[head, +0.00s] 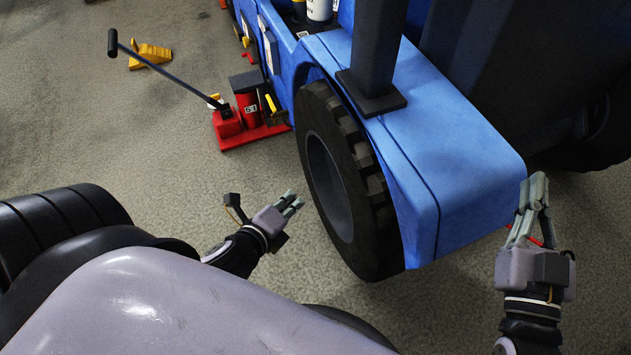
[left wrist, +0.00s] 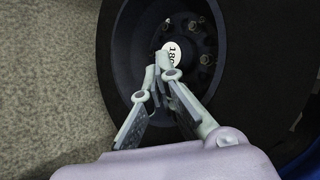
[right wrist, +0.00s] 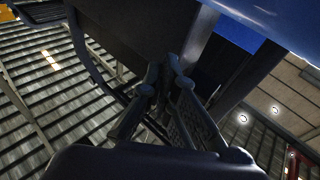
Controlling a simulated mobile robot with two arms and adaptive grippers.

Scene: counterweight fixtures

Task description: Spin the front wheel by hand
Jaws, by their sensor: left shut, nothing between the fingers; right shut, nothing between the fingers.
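The front wheel (head: 347,182) is a black treaded tyre with a dark recessed hub, under the blue fender of a blue vehicle (head: 440,150). In the left wrist view the hub (left wrist: 196,40) shows bolts and a round white label. My left gripper (head: 293,201) is shut and empty, to the left of the wheel; in the left wrist view its fingertips (left wrist: 162,62) overlap the hub. I cannot tell whether they touch it. My right gripper (head: 536,181) is shut and empty, pointing up by the fender's right corner; its fingertips also show in the right wrist view (right wrist: 160,75).
A red jack (head: 235,125) with a long black handle stands at the vehicle's side, behind the wheel. A yellow wheel chock (head: 150,55) lies on the floor further back. The carpet between the jack and my left gripper is clear. A dark post (head: 375,50) rises from the fender.

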